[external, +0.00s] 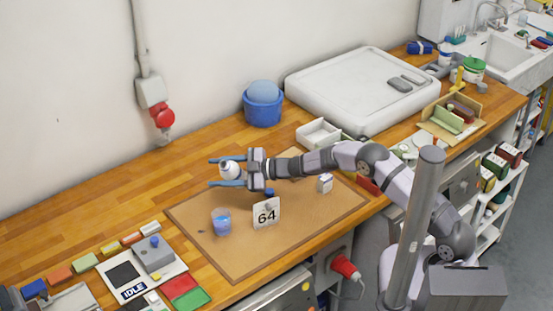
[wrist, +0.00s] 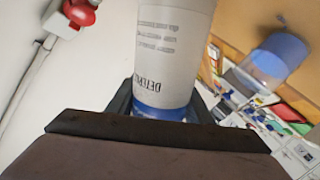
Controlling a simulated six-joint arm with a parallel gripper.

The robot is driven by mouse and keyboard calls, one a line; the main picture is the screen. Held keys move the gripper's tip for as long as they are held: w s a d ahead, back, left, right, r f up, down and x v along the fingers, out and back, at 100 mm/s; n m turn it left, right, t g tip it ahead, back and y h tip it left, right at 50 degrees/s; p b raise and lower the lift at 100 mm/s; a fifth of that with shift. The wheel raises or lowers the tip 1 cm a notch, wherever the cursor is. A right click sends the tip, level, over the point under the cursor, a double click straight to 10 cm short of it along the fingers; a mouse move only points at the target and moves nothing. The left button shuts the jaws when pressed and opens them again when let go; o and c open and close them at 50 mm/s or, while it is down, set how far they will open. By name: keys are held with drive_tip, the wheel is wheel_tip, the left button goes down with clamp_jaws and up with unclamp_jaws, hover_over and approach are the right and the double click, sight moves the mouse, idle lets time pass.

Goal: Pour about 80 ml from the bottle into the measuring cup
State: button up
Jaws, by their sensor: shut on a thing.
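My gripper (external: 215,172) is shut on a white bottle (external: 229,170), one blue finger on each side of it. The bottle is held above the brown mat, and from outside only a short rounded part of it shows. In the wrist view the bottle (wrist: 172,50) has dark print and a blue band near the jaws. The measuring cup (external: 221,221) stands on the mat below the bottle and has blue contents. The cup (wrist: 268,66) also shows right of the bottle in the wrist view. I see no stream; the level in the cup cannot be read.
A sign reading 64 (external: 266,213) stands on the mat (external: 235,262) right of the cup. A small white box (external: 324,183) is farther right. A blue bucket (external: 263,106) stands at the wall. An IDLE device (external: 134,289) sits at the front left.

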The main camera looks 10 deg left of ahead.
drive_tip(key=shift+w+f+m+g+y+b, duration=0.2)
drive_tip(key=shift+m+y+b, duration=0.15)
drive_tip(key=shift+m+b, duration=0.55)
drive_tip(key=shift+w+f+m+g+y+b, duration=0.1)
drive_tip(key=shift+f+m+y+b, duration=0.2)
drive_tip(key=shift+m, duration=1)
drive_tip(key=shift+w+f+m+g+y+b, duration=0.15)
drive_tip(key=shift+m+y+b, duration=0.2)
drive_tip(key=shift+m+b, duration=0.55)
drive_tip(key=shift+w, duration=0.1)
idle(0.5)
